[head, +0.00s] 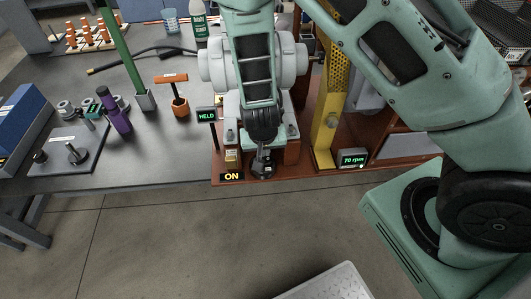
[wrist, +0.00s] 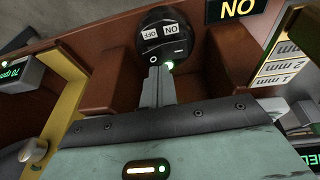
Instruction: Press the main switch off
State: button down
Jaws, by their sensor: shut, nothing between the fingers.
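The main switch (wrist: 165,35) is a round black piece with OFF and ON labels and O and line marks, upside down in the wrist view. A small green light glows at its edge, by my fingertips. In the head view the switch (head: 264,167) shows at the roaster's front edge, partly covered by my wrist. A sign (head: 231,177) beside it reads ON. My gripper (wrist: 160,70) is shut and empty, its fingertips right at the switch's edge; I cannot tell whether they touch.
A HELD display (head: 206,116) stands left of the switch and a 70 rpm display (head: 353,158) right, beside a yellow post (head: 326,130). An orange-handled tool (head: 178,95) and a purple bottle-like item (head: 116,117) stand on the grey bench.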

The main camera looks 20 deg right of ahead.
jog(key=shift+f, duration=0.4)
jog(key=shift+s+d+f+b, duration=0.2)
jog(key=shift+d+f+b, duration=0.1)
jog(key=shift+d+f, duration=0.1)
jog(key=shift+a, duration=0.2)
